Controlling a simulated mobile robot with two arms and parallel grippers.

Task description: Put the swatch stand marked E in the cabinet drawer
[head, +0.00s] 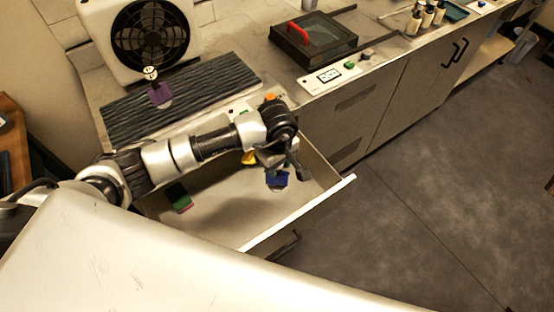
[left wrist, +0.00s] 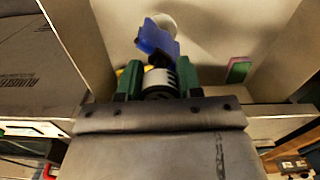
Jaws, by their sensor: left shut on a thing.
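My left gripper (head: 272,166) is over the open cabinet drawer (head: 235,205), shut on a swatch stand with a blue swatch (head: 278,179). In the left wrist view, the green fingers of my left gripper (left wrist: 159,82) are on either side of the stand's white-and-black head. The blue swatch (left wrist: 155,38) and a pale round base show beyond it. I cannot read the letter on it, nor tell whether its base touches the drawer floor. Another stand with a purple swatch (head: 160,94) stands on the dark ribbed mat. My right gripper is not in view.
A green and red block (head: 179,198) lies in the drawer's left part; a yellow thing (head: 249,157) shows near the drawer's back. On the counter are a fan (head: 150,36), the ribbed mat (head: 215,82) and a dark case with a red handle (head: 313,42).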

